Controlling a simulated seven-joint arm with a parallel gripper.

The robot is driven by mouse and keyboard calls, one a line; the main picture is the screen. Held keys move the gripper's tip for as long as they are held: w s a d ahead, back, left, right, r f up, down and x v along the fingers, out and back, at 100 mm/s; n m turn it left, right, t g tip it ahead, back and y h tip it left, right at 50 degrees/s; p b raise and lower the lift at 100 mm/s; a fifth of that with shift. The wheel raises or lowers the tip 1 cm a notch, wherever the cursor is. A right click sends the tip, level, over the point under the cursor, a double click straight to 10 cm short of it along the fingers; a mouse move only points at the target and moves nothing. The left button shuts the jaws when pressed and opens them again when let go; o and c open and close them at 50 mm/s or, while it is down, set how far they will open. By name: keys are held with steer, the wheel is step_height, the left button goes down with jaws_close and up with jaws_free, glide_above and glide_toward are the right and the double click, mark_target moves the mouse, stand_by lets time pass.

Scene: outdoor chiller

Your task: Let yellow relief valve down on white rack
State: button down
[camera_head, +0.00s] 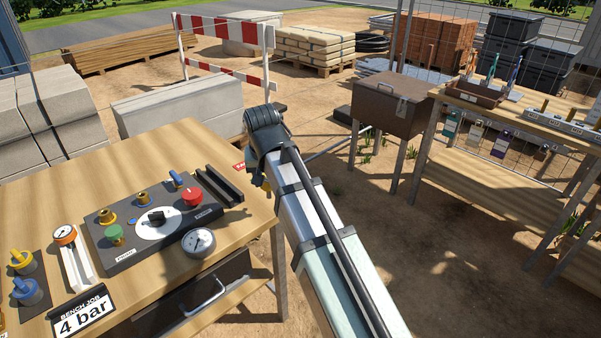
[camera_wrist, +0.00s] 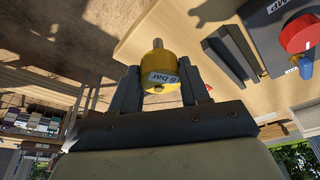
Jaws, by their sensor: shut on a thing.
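My gripper (camera_wrist: 158,85) is shut on a yellow relief valve (camera_wrist: 160,62), with a dark finger on each side of it. The valve is a short yellow cylinder with a brass stem and a white "6 bar" label. In the head view, my wrist (camera_head: 266,140) is just off the bench's right edge; a sliver of yellow shows beside it, and the fingertips are hidden. The white rack (camera_head: 80,272) lies on the bench, left of the black panel, apart from my gripper. A round part with an orange rim (camera_head: 64,235) sits at its far end.
A black slotted rack (camera_head: 220,186) is near the bench's right edge. A dark tray (camera_head: 37,303) with yellow and blue valves and a "4 bar" sign (camera_head: 82,315) flank the white rack.

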steer(key=s+a+r+n+g+y, duration=0.1)
steer(key=s+a+n, duration=0.3)
steer(key=a, duration=1.1)
steer(key=s+a+r+n+y, duration=0.1)
steer(key=s+a+n, duration=0.4)
steer(key=s+a, duration=0.6)
steer(key=s+a+r+n+g, duration=0.1)
steer(key=s+a+n, duration=0.3)
steer(key=a, duration=1.5)
steer(key=s, duration=0.4)
steer(key=shift+r+g+y, duration=0.15)
steer(key=shift+g+y, duration=0.15)
steer(key=shift+y, duration=0.1)
steer(key=shift+f, duration=2.5)
steer(key=shift+f, duration=0.3)
steer(key=shift+f, duration=1.2)
